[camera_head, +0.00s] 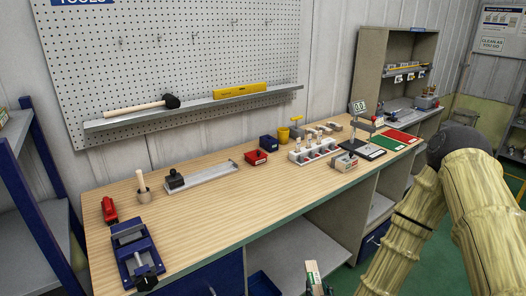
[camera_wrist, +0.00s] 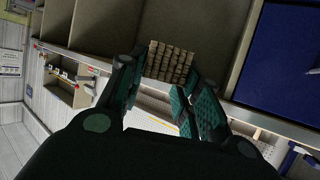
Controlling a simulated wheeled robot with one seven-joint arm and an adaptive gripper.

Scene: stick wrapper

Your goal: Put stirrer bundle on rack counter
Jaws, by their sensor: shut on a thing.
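A stirrer bundle (camera_head: 313,271), pale wood with a green and white label, stands nearly upright at the bottom of the head view, in front of the bench. My gripper (camera_head: 318,289) shows just below it, mostly cut off by the frame edge. In the wrist view the brown stick ends of the bundle (camera_wrist: 170,62) sit between the two teal-padded fingers of my gripper (camera_wrist: 163,78), which is shut on it. A tall beige rack (camera_head: 397,48) stands at the far right end of the bench. Its grey counter (camera_head: 394,112) holds several small items.
The long wooden workbench (camera_head: 222,208) carries a blue vise (camera_head: 134,245), a red bin (camera_head: 255,157), a white tray with bottles (camera_head: 313,152) and coloured mats (camera_head: 402,136). Open grey shelves (camera_head: 318,242) lie beneath it. A blue-framed shelf (camera_head: 40,222) stands at left.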

